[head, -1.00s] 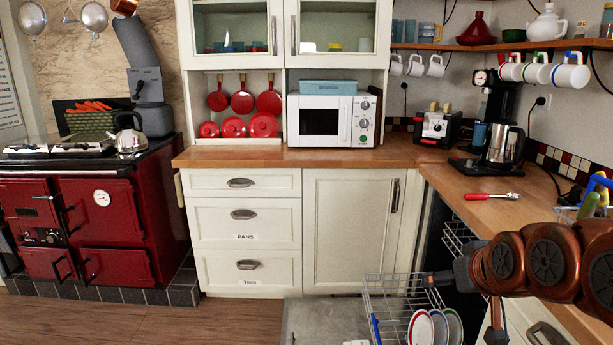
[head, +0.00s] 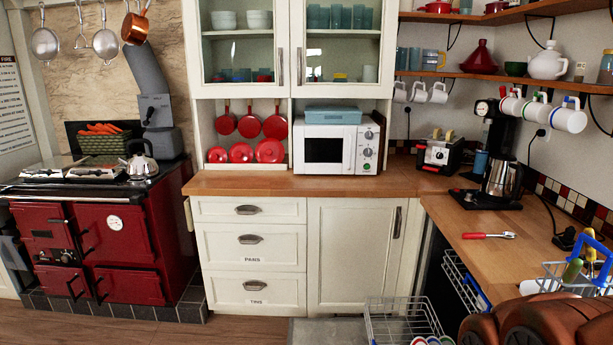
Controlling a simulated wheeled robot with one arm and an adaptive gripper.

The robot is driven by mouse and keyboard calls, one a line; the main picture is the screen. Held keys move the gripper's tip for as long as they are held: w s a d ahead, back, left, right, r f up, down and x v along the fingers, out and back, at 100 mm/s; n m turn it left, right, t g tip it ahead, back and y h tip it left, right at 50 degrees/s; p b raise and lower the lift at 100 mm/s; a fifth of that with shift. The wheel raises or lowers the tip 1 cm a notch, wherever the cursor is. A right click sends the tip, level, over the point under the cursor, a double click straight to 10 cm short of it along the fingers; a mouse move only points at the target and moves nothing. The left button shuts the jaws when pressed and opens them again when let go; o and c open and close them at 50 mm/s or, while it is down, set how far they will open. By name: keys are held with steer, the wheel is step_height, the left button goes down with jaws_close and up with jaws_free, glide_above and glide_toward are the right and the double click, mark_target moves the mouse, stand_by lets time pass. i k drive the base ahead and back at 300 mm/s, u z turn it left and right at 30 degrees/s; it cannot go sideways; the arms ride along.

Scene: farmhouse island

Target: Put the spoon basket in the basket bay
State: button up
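A wire basket with a blue handle (head: 573,247), which looks like the spoon basket, stands on the right counter, cut off by the right edge. Green- and yellow-handled utensils stick up from it. The basket bay cannot be made out. The lower dishwasher rack (head: 388,312) is pulled out at the bottom, with several plates partly in view. My gripper is out of the picture. Only orange-brown links of my arm show at the bottom right, in front of the counter and below the wire basket.
The upper dishwasher rack (head: 462,278) sticks out under the counter. A red-handled tool (head: 487,236) lies on the right counter (head: 460,212). A coffee maker (head: 490,190) and a toaster (head: 437,155) stand farther back. The wooden floor (head: 250,332) is clear at the left.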

mark_target(585, 276)
steer(key=z, duration=1.35)
